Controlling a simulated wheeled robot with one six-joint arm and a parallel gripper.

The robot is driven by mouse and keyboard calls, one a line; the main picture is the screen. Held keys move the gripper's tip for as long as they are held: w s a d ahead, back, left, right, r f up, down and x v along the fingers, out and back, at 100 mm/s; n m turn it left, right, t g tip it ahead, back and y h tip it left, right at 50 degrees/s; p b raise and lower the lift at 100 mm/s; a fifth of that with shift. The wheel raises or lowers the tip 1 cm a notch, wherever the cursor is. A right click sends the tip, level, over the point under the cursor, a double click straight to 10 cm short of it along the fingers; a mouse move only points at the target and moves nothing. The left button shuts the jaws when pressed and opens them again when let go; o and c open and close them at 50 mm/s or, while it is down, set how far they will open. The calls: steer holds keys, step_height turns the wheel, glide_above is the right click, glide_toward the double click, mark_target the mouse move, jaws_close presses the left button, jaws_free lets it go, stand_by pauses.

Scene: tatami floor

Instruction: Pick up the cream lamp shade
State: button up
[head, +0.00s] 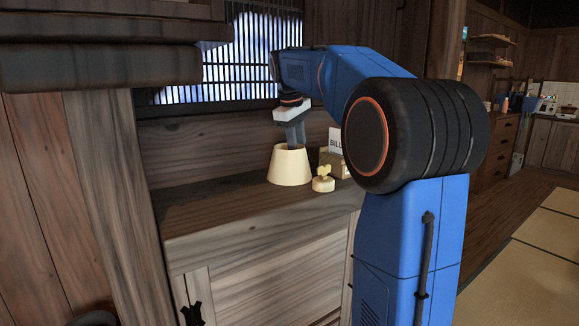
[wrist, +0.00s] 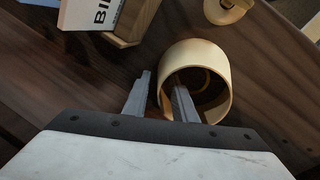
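The cream lamp shade (head: 289,168) stands upright on the wooden cabinet top, its open narrow end facing up. My gripper (head: 294,140) points down at it from above. In the wrist view, the shade (wrist: 203,52) shows its round opening towards me. My gripper (wrist: 162,88) has one finger inside the opening and the other outside, with the shade's wall between them. A gap shows between the outer finger and the wall, so the fingers look open. In the head view, the finger tips are partly hidden by the shade.
A small cream knobbed object (head: 323,180) stands right beside the shade. Behind it is a wooden box (head: 338,163) holding a white card marked "BIL" (head: 335,142). A lattice window is behind. The cabinet top (head: 215,207) is clear to the left.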

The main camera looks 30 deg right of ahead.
jaws_close()
steer(key=shift+r, duration=0.1)
steer(key=w+d+r+v, duration=0.1)
steer(key=d+v, duration=0.1)
steer(key=v, duration=0.9)
steer(key=s, duration=2)
steer(key=d+v, duration=0.1)
steer(key=v, duration=0.7)
steer(key=shift+w+d+r, duration=0.3)
steer(key=shift+d+r, duration=0.2)
steer(key=shift+d, duration=0.3)
stand_by(0.7)
